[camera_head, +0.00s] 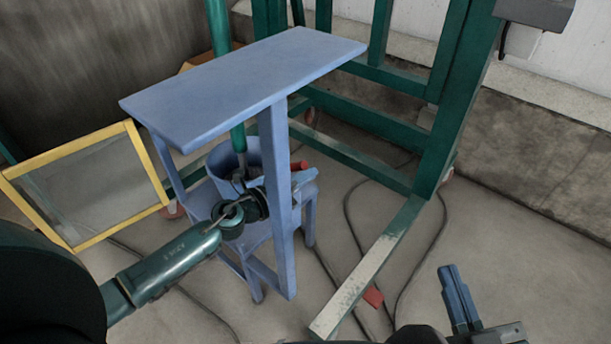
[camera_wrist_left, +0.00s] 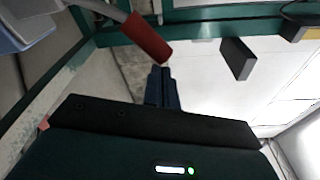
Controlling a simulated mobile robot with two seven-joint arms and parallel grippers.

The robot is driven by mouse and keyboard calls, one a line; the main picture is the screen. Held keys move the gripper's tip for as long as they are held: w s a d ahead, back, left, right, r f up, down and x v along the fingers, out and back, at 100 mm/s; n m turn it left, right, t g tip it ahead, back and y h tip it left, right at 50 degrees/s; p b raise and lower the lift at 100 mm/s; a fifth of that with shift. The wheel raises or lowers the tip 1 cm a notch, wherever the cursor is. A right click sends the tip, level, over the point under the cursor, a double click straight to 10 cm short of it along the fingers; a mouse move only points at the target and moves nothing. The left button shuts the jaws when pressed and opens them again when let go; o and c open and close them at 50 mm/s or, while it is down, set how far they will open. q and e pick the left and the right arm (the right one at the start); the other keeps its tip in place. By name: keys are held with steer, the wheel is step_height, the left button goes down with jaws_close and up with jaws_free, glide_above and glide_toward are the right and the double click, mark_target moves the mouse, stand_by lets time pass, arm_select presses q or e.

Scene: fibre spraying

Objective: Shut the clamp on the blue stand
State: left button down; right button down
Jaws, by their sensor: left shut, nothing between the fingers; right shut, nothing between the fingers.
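The blue stand (camera_head: 277,185) is left of centre in the head view, with a flat top plate over a lower seat and bucket-like part. The clamp's red handle (camera_head: 301,165) sticks out to the right of the stand's front post. In the left wrist view, the red handle (camera_wrist_left: 148,38) sits on a grey metal lever, tilted, just above my left gripper's fingertips (camera_wrist_left: 160,72). The left gripper is shut and empty; contact with the handle is unclear. In the head view the post hides its fingers. My right gripper (camera_head: 450,272) is shut and empty, away at lower right.
A green frame (camera_head: 435,130) stands behind and right of the stand, its foot beam running forward. A yellow-framed panel (camera_head: 85,180) leans at left. Floor at far right is clear.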

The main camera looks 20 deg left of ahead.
stand_by(0.4)
arm_select(q)
steer(key=shift+a+r+n, duration=0.25)
steer(key=shift+n, duration=0.05)
steer(key=shift+w+a+r, duration=0.1)
steer(key=shift+r, duration=0.05)
steer(key=shift+w+a+r+n+p, duration=0.25)
steer(key=shift+a+r+n+p, duration=0.3)
steer(key=shift+n, duration=0.45)
steer(key=w+a+r+n+t+p, duration=0.2)
steer(key=w+a+n+p, duration=0.1)
steer(key=a+n, duration=0.6)
steer(key=shift+n, duration=0.5)
arm_select(e)
steer(key=shift+d+g+h, duration=0.5)
steer(key=shift+d+h, duration=0.1)
steer(key=shift+h, duration=0.2)
arm_select(q)
steer(key=shift+w, duration=0.1)
steer(key=shift+a, duration=0.1)
arm_select(e)
steer(key=shift+f, duration=0.15)
